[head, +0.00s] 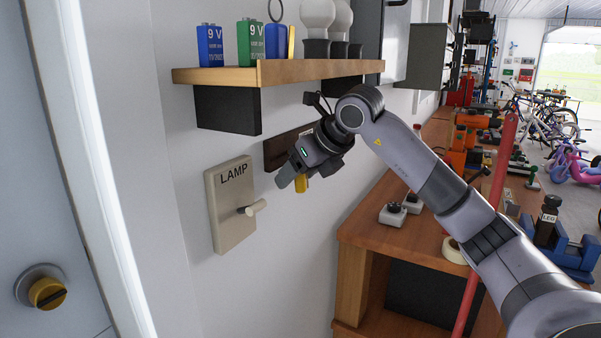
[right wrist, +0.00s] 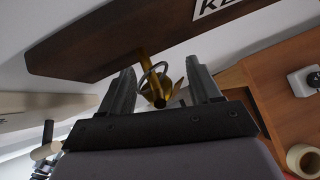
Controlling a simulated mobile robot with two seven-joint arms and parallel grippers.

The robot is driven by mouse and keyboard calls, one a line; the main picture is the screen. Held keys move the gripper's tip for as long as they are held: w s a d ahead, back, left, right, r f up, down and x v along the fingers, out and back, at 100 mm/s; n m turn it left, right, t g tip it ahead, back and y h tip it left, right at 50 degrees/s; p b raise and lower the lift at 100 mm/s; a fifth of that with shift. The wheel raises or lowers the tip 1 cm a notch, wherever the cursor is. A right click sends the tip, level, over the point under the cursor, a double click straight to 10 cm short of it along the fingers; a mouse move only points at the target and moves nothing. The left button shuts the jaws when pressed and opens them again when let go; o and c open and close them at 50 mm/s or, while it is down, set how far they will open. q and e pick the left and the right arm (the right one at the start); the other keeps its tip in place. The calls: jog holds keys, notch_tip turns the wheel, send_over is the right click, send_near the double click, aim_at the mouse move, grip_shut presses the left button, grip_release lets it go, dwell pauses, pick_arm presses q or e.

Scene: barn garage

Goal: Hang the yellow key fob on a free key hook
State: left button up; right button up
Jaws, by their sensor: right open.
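The dark brown key board (head: 279,153) is fixed to the wall below the shelf, partly hidden by my right gripper. It spans the top of the right wrist view (right wrist: 95,50), with part of a white label. A brass hook (right wrist: 145,60) sticks out from it, and a metal ring (right wrist: 150,72) is around or against the hook. The yellow key fob (head: 301,184) shows below the fingers in the head view. My right gripper (head: 290,180) is open, its two fingers (right wrist: 160,85) on either side of the hook and ring. My left gripper is out of view.
A wooden shelf (head: 215,75) with batteries and bulbs juts out above my right gripper. A lamp switch plate (head: 225,205) with a protruding lever is on the wall to the left. A wooden bench (head: 400,238) with a tape roll (head: 455,250) stands at right.

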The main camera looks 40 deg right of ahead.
jog(key=shift+s+r, duration=0.25)
jog(key=shift+r, duration=0.05)
jog(key=s+r+b, duration=0.1)
jog(key=s+b, duration=0.6)
jog(key=s, duration=0.6)
jog(key=shift+s+d+r+b, duration=0.15)
jog(key=shift+s+r+b, duration=0.1)
jog(key=shift+s+b, duration=0.05)
